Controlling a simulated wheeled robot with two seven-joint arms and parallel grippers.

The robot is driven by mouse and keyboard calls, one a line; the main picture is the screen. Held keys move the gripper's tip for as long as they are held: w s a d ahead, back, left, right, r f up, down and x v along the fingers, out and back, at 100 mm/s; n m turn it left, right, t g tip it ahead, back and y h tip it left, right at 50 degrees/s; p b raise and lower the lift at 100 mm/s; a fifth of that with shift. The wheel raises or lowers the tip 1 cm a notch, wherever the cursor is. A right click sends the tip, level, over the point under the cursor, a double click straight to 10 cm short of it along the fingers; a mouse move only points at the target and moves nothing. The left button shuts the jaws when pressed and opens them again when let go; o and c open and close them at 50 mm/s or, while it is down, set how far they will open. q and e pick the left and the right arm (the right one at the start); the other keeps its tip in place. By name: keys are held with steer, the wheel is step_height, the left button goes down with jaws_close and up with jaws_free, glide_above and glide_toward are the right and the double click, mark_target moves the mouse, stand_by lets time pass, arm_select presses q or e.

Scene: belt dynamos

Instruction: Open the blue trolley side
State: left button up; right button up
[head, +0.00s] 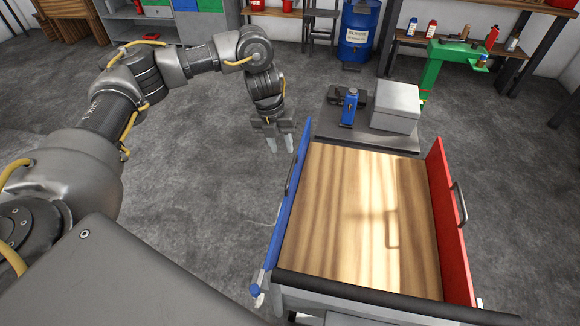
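The trolley has a wooden bed (355,220). Its blue side (287,212) stands up along the left edge of the bed, with a dark handle (291,172) on its outer face. A small blue and pale fitting (257,287) shows at the near end of the blue side. My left gripper (280,144) hangs pointing down, just left of the far end of the blue side and apart from the handle. Its two pale fingers are spread with nothing visible between them. My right gripper is out of view.
The red side (448,218) stands upright on the right. A dark surface beyond the bed holds a grey box (396,106) and a blue bottle (349,107). A green stand (443,78) is farther right. The floor (200,215) left of the trolley is clear.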

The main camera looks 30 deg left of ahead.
mark_target(290, 174)
arm_select(q)
steer(key=f, duration=0.3)
steer(key=d+f, duration=0.1)
steer(key=f, duration=0.2)
steer(key=d+f, duration=0.1)
steer(key=f, duration=0.3)
steer(key=shift+w+b, duration=0.3)
steer(key=shift+b, duration=0.05)
jaws_close()
